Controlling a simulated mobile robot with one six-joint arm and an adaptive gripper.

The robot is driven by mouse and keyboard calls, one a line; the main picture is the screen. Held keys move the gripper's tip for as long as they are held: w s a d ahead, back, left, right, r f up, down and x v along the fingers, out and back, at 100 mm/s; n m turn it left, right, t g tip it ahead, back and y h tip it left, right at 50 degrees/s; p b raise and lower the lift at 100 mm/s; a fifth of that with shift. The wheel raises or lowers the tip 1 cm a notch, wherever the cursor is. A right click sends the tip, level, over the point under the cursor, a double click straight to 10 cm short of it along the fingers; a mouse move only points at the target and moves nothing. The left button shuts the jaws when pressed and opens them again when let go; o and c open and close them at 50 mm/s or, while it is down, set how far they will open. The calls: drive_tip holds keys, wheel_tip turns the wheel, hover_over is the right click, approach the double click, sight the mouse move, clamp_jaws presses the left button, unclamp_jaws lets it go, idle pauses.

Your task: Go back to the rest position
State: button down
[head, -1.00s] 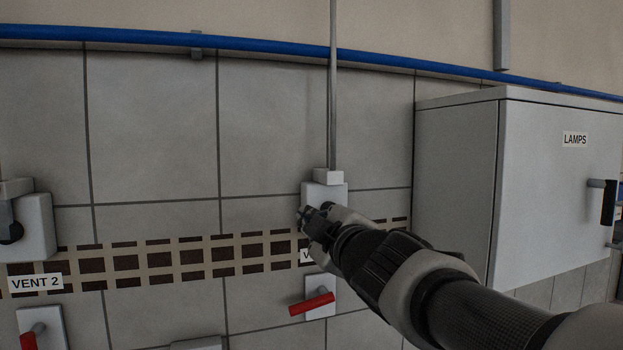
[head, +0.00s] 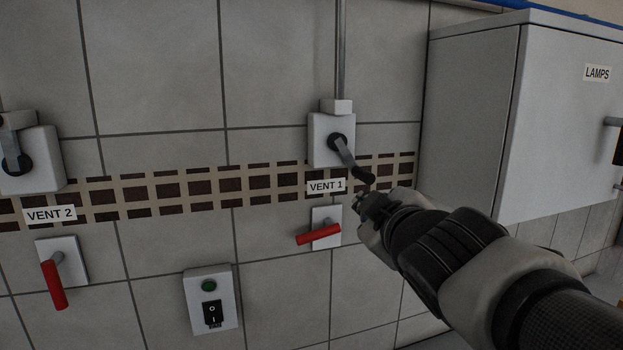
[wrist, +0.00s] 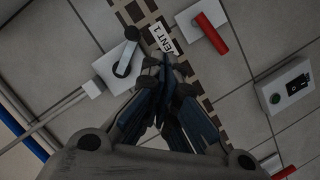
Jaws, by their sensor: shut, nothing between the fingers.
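My gripper (head: 367,202) is shut and empty. In the head view it stands in front of the tiled wall, just below and right of the VENT 1 crank (head: 346,155), whose grey arm slants down to the right to a dark knob. My gripper's tip is close to that knob; I cannot tell from the picture whether they touch. In the wrist view the shut fingers (wrist: 168,75) point towards the VENT 1 label (wrist: 168,46), with the crank (wrist: 126,58) to their left and the red lever (wrist: 212,34) at upper right.
A grey LAMPS cabinet (head: 478,120) juts out on the right, above my arm. A red lever (head: 318,234) sits under the VENT 1 label. A switch box (head: 210,298), a VENT 2 crank box (head: 30,160) and another red lever (head: 55,283) are further left.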

drive_tip(key=s+d+f+m+g+h+b, duration=0.1)
drive_tip(key=s+d+f+m+g+b, duration=0.15)
drive_tip(key=s+f, duration=0.5)
drive_tip(key=s+d+f+m+g+h+b, duration=0.1)
drive_tip(key=s+d+f+m+g+h, duration=0.2)
drive_tip(key=f, duration=0.7)
drive_tip(key=s+a+f+m+g+y+b, duration=0.1)
drive_tip(key=s+f+m+g, duration=0.4)
drive_tip(key=s+f, duration=1)
drive_tip(key=shift+s+y+b, duration=0.8)
drive_tip(key=shift+s+b, duration=0.1)
drive_tip(key=shift+b, duration=0.35)
drive_tip(key=shift+g, duration=0.25)
